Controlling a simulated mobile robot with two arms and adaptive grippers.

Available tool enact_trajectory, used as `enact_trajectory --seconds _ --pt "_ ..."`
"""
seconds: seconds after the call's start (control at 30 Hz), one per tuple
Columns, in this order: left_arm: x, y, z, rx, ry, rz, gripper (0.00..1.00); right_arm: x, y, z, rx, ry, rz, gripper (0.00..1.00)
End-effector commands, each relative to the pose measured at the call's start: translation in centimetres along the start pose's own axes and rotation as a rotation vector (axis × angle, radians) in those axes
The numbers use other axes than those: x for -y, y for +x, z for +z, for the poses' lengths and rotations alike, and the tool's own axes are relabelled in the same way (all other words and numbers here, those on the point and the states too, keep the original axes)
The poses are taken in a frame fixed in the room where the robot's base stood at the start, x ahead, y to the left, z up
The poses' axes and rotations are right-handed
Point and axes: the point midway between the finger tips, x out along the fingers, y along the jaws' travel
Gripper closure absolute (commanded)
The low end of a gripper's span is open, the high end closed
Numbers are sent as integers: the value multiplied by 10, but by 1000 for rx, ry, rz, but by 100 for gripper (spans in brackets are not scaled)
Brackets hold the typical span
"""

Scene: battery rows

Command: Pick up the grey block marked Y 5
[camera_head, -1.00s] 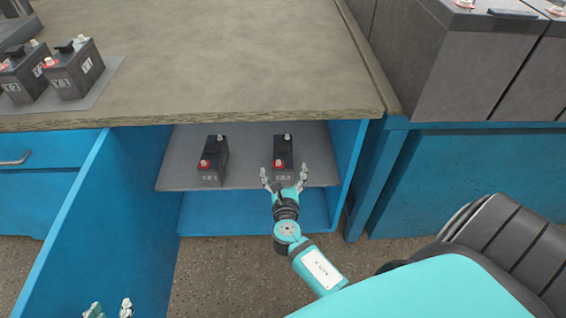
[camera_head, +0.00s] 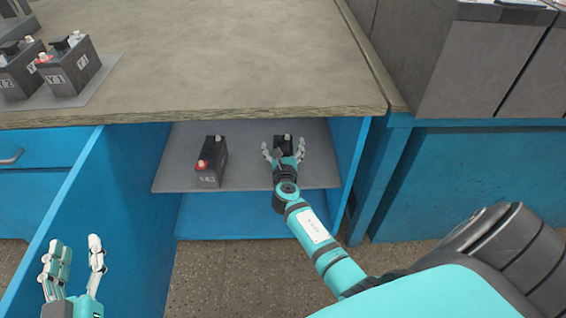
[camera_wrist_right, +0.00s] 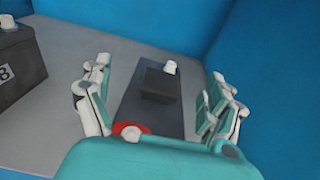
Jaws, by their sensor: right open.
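A dark grey block (camera_head: 283,141) stands on the grey shelf inside the blue cabinet, mostly hidden behind my right gripper (camera_head: 284,155). In the right wrist view, this block (camera_wrist_right: 153,95) has a red-ringed terminal, a white terminal and a dark raised handle on top. My right gripper (camera_wrist_right: 160,105) is open, with its fingers on both sides of the block; I cannot tell whether they touch it. The block's label is hidden now. A second dark block (camera_head: 211,162) stands to its left on the shelf, its label too small to read surely. My left gripper (camera_head: 72,265) is open and empty at the lower left.
The shelf (camera_head: 250,175) has free room between the two blocks. The blue cabinet wall (camera_head: 348,150) is close on the right. The worktop (camera_head: 220,60) overhangs the shelf and carries several similar blocks (camera_head: 68,68) at left. Large dark batteries (camera_head: 470,60) stand at right.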

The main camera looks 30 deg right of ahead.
Motion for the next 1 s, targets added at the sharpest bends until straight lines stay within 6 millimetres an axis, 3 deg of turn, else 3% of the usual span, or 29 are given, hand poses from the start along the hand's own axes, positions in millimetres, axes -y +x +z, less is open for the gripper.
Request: enact_trajectory --seconds 0.27,0.9,1.0 --pt "0 0 -2 -12 0 1 60 0 1 0 -1 0 0 12" --pt "0 0 -2 -11 0 1 60 -1 1 0 -1 2 2 96" --pt "0 0 -2 -11 -1 1 60 -1 1 0 -1 2 3 100"
